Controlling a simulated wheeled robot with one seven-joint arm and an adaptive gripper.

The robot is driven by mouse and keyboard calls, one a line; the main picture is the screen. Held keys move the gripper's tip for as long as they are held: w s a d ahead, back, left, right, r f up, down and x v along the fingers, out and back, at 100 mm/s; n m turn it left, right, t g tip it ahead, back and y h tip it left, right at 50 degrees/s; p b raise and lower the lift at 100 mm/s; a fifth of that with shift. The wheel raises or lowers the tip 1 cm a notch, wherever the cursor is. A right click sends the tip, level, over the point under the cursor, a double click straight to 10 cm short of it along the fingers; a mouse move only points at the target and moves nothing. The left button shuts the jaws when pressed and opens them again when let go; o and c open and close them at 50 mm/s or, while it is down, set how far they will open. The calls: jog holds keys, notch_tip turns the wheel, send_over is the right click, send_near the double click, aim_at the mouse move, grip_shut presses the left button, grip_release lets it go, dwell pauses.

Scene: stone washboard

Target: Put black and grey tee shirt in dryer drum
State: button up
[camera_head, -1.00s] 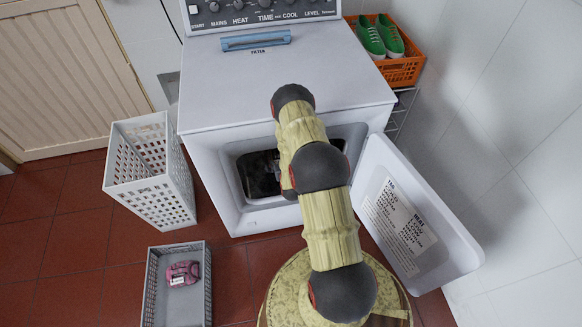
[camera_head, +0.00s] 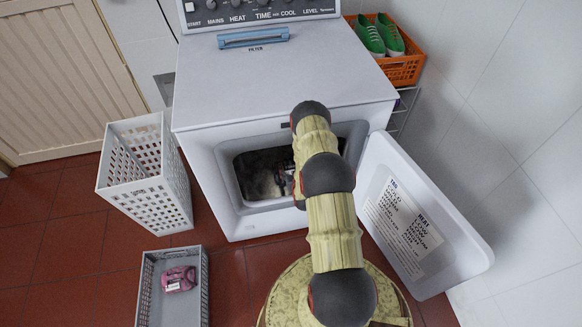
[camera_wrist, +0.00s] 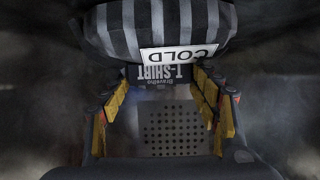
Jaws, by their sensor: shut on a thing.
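The black and grey striped tee shirt (camera_wrist: 165,25) fills the top of the wrist view, bundled, with a white COLD label and T-SHIRT lettering on it. My gripper (camera_wrist: 163,80) is shut on it, with yellow-padded fingers on both sides of its lower edge. Behind them is a dark drum wall with a perforated panel (camera_wrist: 175,128). In the head view the dryer (camera_head: 275,85) stands with its door (camera_head: 410,225) swung open to the right.
A tall white basket (camera_head: 150,180) stands left of the dryer. A low grey crate (camera_head: 145,290) holding a pink item (camera_head: 180,279) is on the red tiled floor. An orange crate (camera_head: 405,70) with green shoes (camera_head: 380,37) is at the back right. The open door lies close beside my arm.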

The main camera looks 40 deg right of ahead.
jog(key=shift+f, duration=0.15)
jog(key=o, duration=1.8)
jog(key=shift+c, duration=0.2)
jog(key=shift+s+a+r, duration=0.1)
jog(key=shift+s+r, duration=0.05)
jog(key=shift+r, duration=0.05)
jog(key=p+v, duration=0.4)
jog(key=v, duration=0.7)
jog(key=shift+s+r, duration=0.2)
jog(key=shift+s, duration=0.05)
jog(key=shift+a+f, duration=0.15)
